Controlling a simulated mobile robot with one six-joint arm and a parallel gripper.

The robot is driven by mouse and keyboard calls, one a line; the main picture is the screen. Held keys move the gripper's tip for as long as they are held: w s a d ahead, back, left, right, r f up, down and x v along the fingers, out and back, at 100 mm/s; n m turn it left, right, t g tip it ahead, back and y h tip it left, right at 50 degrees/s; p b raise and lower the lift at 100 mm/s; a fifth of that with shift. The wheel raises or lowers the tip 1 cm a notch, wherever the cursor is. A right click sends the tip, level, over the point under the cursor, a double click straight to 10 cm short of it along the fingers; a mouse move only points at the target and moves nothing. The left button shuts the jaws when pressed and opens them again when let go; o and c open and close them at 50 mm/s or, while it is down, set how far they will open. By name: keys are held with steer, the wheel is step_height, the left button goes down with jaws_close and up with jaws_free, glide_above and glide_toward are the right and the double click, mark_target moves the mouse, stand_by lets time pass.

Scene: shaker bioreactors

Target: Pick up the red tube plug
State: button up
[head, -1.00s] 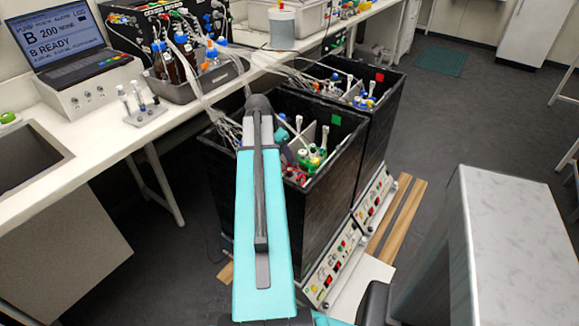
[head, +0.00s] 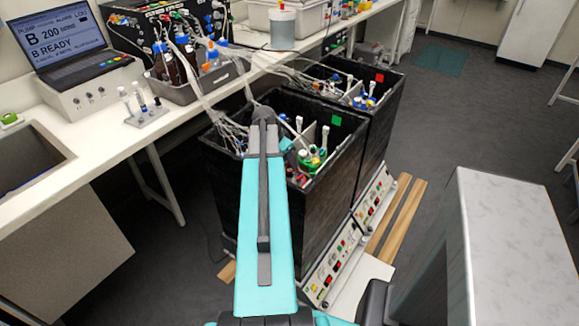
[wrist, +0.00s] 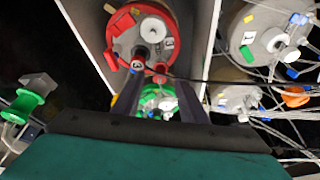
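In the wrist view, my gripper (wrist: 158,96) is open, with its two dark fingers apart and nothing clearly held. A small red piece (wrist: 160,73), which may be the red tube plug, shows just beyond the gap, by the rim of a red-ringed vessel (wrist: 142,35). I cannot tell its exact shape. A green-ringed vessel top (wrist: 158,98) shows between the fingers. In the head view, my arm hides the gripper and part of the near black box (head: 335,165); small red pieces (head: 304,181) show inside that box.
Grey vessel lids (wrist: 265,38) with thin tubes, and an orange fitting (wrist: 297,97), lie right of a pale divider in the wrist view. A green spool-like fitting (wrist: 22,105) is at left. The box walls are close. A second black box (head: 385,105) stands behind.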

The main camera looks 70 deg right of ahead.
steer(key=shift+s+d+f, duration=0.1)
steer(key=shift+f, duration=0.3)
jaws_close()
stand_by(0.4)
